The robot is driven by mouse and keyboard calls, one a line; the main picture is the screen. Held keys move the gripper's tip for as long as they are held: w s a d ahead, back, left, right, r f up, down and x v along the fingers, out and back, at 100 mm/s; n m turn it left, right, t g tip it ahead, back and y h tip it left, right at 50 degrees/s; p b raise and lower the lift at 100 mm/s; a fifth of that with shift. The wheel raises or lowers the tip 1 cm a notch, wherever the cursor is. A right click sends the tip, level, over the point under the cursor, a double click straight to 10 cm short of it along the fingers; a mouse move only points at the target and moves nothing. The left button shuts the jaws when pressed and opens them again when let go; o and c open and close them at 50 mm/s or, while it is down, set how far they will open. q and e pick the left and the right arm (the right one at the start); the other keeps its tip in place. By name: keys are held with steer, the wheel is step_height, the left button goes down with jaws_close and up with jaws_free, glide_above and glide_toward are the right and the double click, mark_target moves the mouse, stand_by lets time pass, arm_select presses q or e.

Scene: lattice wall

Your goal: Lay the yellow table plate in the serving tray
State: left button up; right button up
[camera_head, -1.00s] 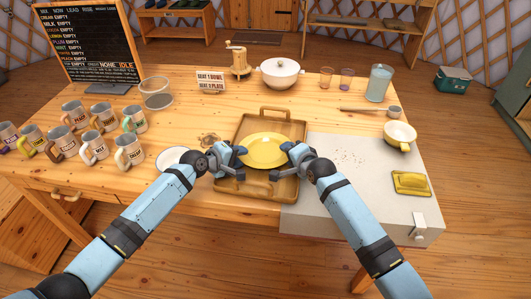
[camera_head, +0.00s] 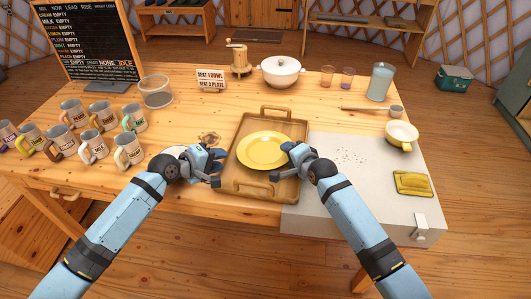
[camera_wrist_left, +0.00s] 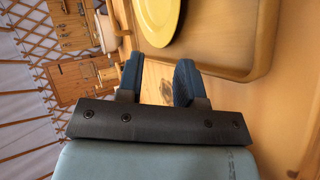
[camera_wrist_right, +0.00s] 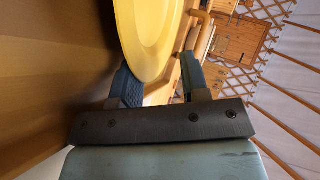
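The yellow plate (camera_head: 265,150) lies about flat within the wooden serving tray (camera_head: 287,113), near its middle. My left gripper (camera_head: 213,165) is open and empty, left of the plate and by the tray's left edge. In the left wrist view, its two fingers (camera_wrist_left: 158,85) stand apart, with the plate (camera_wrist_left: 158,18) and tray (camera_wrist_left: 215,62) beyond them. My right gripper (camera_head: 285,157) is at the plate's right rim. In the right wrist view, its fingers (camera_wrist_right: 158,85) are apart with the plate's rim (camera_wrist_right: 148,40) between them, and a gap shows on one side.
Several labelled mugs (camera_head: 130,152) stand at the left. A grey slab (camera_head: 350,200) with a yellow-handled bowl (camera_head: 401,135) and a yellow dish (camera_head: 412,183) is at the right.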

arm_select(q)
steer(key=shift+w+d+f, duration=0.15)
arm_select(e)
steer(key=v, duration=0.7)
steer(key=shift+s+d+f, duration=0.1)
steer(key=shift+s+f, duration=0.05)
steer(key=shift+f, duration=0.15)
steer(key=shift+s+d+r, duration=0.15)
steer(key=shift+s+r, duration=0.1)
steer(key=shift+r, duration=0.15)
